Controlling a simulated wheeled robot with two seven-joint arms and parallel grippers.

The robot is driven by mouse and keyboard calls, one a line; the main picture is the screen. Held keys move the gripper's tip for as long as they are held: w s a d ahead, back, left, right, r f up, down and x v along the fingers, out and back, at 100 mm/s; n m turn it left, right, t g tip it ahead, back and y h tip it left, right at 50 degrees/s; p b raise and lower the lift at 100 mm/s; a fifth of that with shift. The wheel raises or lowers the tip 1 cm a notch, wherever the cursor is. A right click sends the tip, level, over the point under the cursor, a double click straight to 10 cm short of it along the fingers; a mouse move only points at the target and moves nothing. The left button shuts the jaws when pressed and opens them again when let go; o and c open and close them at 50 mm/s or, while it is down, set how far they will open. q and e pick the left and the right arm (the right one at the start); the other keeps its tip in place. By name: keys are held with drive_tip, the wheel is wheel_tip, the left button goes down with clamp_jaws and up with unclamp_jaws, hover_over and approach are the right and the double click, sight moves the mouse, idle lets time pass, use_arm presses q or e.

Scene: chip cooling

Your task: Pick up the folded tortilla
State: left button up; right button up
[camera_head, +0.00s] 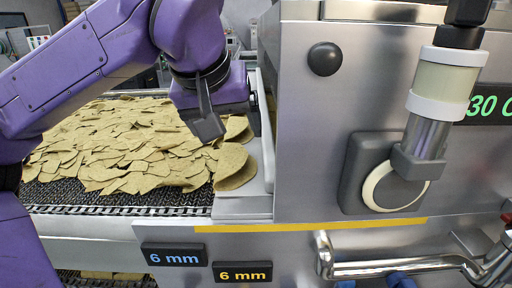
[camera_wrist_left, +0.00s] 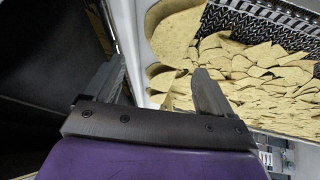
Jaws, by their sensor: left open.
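A folded tortilla (camera_head: 236,167) lies at the right end of the conveyor, beside the steel machine. Its rounded edge overhangs the pale metal strip. In the left wrist view, a large folded tortilla (camera_wrist_left: 180,34) lies on the pale strip at the top, beyond the fingers. My left gripper (camera_head: 236,116) is open and empty, pointing down above the right end of the tortilla pile. In the left wrist view, its two fingers (camera_wrist_left: 158,78) stand apart with nothing clamped between them. My right gripper is not in view.
Many flat tortilla pieces (camera_head: 120,150) cover the dark mesh conveyor (camera_head: 110,197). The steel machine (camera_head: 300,130) rises directly right of the pile, close to my left gripper. A sensor housing (camera_head: 375,180) and a bent steel handle (camera_head: 400,266) project from its front.

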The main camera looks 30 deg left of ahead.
sight(235, 158)
use_arm(q)
drive_tip(key=shift+w+a+f, duration=0.1)
drive_tip(key=shift+a+f, duration=0.05)
drive_tip(key=shift+f, duration=0.5)
drive_tip(key=shift+a+f, duration=0.1)
drive_tip(key=shift+f, duration=0.5)
drive_tip(key=shift+s+a+f, duration=0.25)
drive_tip(key=shift+s+f, duration=0.2)
drive_tip(key=shift+s, duration=0.25)
drive_tip(key=w+f, duration=0.1)
drive_tip(key=w+f+p, duration=0.1)
drive_tip(key=w+f, duration=0.2)
drive_tip(key=w, duration=0.1)
drive_tip(key=shift+w+a+f, duration=0.1)
drive_tip(key=shift+a+f, duration=0.25)
drive_tip(key=shift+a, duration=0.05)
drive_tip(key=shift+s+r, duration=0.15)
drive_tip(key=shift+s, duration=0.35)
drive_tip(key=shift+s+r, duration=0.1)
drive_tip(key=c, duration=0.7)
drive_tip(key=shift+w, duration=0.2)
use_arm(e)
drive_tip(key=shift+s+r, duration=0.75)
